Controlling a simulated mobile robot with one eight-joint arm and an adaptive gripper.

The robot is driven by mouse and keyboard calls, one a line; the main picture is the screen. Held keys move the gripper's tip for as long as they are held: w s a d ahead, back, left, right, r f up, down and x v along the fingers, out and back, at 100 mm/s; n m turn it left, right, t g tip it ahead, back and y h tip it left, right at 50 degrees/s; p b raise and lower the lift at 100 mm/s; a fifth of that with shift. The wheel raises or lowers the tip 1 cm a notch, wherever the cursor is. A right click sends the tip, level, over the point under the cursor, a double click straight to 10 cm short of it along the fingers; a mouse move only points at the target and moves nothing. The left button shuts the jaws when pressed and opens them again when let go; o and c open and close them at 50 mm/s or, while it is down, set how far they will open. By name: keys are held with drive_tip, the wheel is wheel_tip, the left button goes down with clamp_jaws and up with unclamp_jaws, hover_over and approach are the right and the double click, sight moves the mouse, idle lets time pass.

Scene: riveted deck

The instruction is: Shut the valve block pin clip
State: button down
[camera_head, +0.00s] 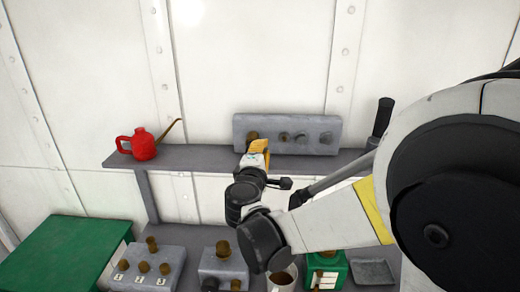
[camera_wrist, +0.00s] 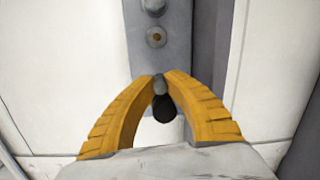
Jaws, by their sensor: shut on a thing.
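The grey valve block (camera_head: 270,122) stands on the shelf against the wall, with several small knobs and fittings along its face. My gripper (camera_head: 256,148) is at the block's left end, and its yellow fingers hide part of that end. In the wrist view the fingertips (camera_wrist: 162,82) are closed on a small grey piece with a dark round end, the pin clip (camera_wrist: 163,107) as far as I can tell. The block (camera_wrist: 178,52) runs upward behind it, with a brass-centred round fitting (camera_wrist: 156,37) just beyond the fingertips. Whether the clip is open or closed cannot be told.
A red oil can (camera_head: 143,145) stands on the grey shelf (camera_head: 200,158) to the left. A dark upright handle (camera_head: 383,117) is to the right. Below are a green box (camera_head: 65,250), a knobbed block (camera_head: 150,262), a white mug (camera_head: 283,284) and a small tray (camera_head: 373,271).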

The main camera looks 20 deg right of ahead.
drive_tip(key=c, duration=1.4)
unclamp_jaws()
drive_tip(key=shift+o, duration=0.2)
drive_tip(key=v, duration=1.2)
drive_tip(key=s+d+f+m+g+y+b, duration=0.1)
drive_tip(key=s+d+f+m+g+b, duration=0.3)
drive_tip(key=f, duration=0.3)
drive_tip(key=s+d+f+m+g+y+b, duration=0.1)
drive_tip(key=s+d+f+m+g+b, duration=0.15)
drive_tip(key=s+d+f+m, duration=0.35)
drive_tip(key=s+a+f+m+g+y+b, duration=0.2)
drive_tip(key=s+a+f+m+y+b, duration=0.2)
drive_tip(key=s+f, duration=0.5)
drive_tip(key=shift+a+f+m+y+b, duration=0.35)
drive_tip(key=shift+a+y+b, duration=0.2)
drive_tip(key=shift+y+b, duration=0.25)
